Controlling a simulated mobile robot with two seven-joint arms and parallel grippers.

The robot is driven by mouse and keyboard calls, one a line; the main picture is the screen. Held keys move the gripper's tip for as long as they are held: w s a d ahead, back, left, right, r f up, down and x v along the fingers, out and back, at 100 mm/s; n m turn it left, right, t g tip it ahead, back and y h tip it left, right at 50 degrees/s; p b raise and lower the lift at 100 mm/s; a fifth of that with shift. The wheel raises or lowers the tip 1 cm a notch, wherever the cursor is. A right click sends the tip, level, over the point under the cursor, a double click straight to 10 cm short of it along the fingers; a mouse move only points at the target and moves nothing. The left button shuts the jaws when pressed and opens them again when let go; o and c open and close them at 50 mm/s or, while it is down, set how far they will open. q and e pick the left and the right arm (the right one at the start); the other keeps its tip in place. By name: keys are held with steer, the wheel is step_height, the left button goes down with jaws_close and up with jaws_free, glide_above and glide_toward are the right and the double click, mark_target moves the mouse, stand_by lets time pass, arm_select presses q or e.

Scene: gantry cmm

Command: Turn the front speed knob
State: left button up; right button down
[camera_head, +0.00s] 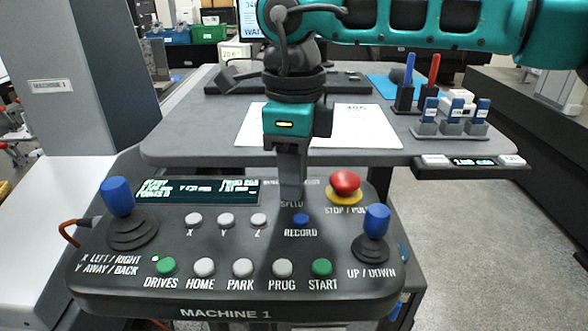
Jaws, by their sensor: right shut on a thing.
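The control panel (120,288), marked MACHINE 1, fills the lower part of the head view. My right gripper (291,190) points down at the panel's back row, just above the SPEED label. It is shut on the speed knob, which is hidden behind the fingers. How far the knob is turned cannot be seen. My left gripper is not in view.
A red stop button (345,184) stands close to the right of my gripper. A blue record button (301,220) is just in front. Blue-topped joysticks stand at the left (116,195) and right (377,219). A grey desk (200,135) lies behind.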

steer(key=n, duration=0.4)
steer(key=shift+n, duration=0.4)
steer(key=shift+w+n, duration=0.1)
steer(key=shift+n, duration=2)
steer(key=c, duration=0.8)
jaws_free()
steer(key=shift+c, duration=0.2)
steer(key=shift+r, duration=0.2)
step_height(320, 180, up, 13)
steer(key=p, duration=0.1)
steer(key=shift+f, duration=0.2)
